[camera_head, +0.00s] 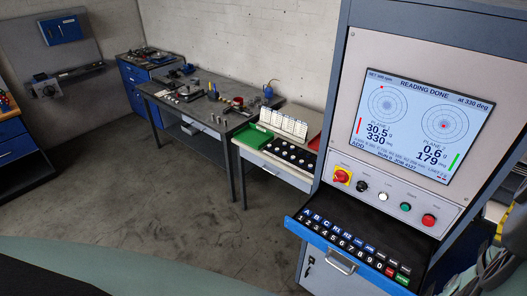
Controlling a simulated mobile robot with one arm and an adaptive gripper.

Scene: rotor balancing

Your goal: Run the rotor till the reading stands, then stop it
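The screen (422,121) on the balancing machine's cabinet (343,150) reads "READING DONE" and "at 330 deg". Plane 1 shows 30.5 g and 330, with "ADD" below and a red bar beside it. Plane 2 shows 0.6 g and 179, with a green bar. Below the screen are a red-and-yellow switch (342,176), a black knob (362,186), a white button (383,196), a green button (405,207) and a red button (429,220). I cannot make out the rotor. My gripper does not show clearly; grey parts at the lower right edge are unidentified.
A keyboard drawer (341,260) with lettered keys juts out below the buttons. A white side table (268,171) holds a green tray (253,136), cards and several dark round pieces. A workbench (213,125) with tools stands behind. Grey floor is open at left centre.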

